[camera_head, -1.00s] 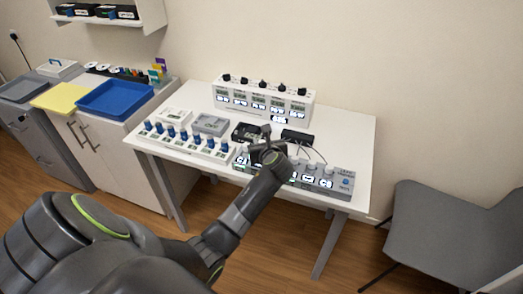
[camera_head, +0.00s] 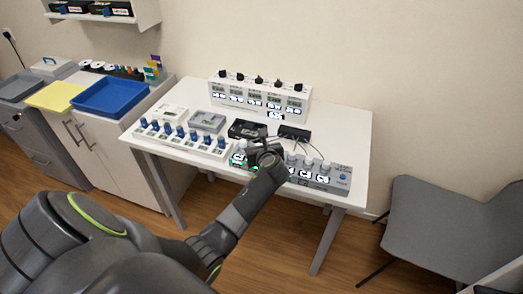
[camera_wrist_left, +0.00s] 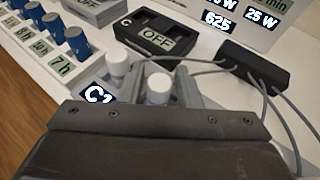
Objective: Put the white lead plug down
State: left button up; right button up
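My left gripper (camera_head: 262,150) is low over the row of sockets at the front of the table. In the left wrist view its two fingers (camera_wrist_left: 160,80) stand on either side of a white plug (camera_wrist_left: 158,90). Whether they press on it is not clear, and its lower end is hidden by the gripper. A second white plug (camera_wrist_left: 118,65) stands upright just left of the fingers, near the label C1 (camera_wrist_left: 97,96). Thin grey leads (camera_wrist_left: 285,115) run from a black box (camera_wrist_left: 254,66). My right gripper is not in view.
More white plugs stand on the grey socket strip (camera_head: 343,181) to the right. A black timer box (camera_head: 247,129) and a white display unit (camera_head: 262,94) stand behind. The table's right side (camera_head: 345,130) is clear.

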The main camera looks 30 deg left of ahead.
pick_arm(q)
jog(key=v, duration=1.2)
jog(key=shift+f, duration=0.1)
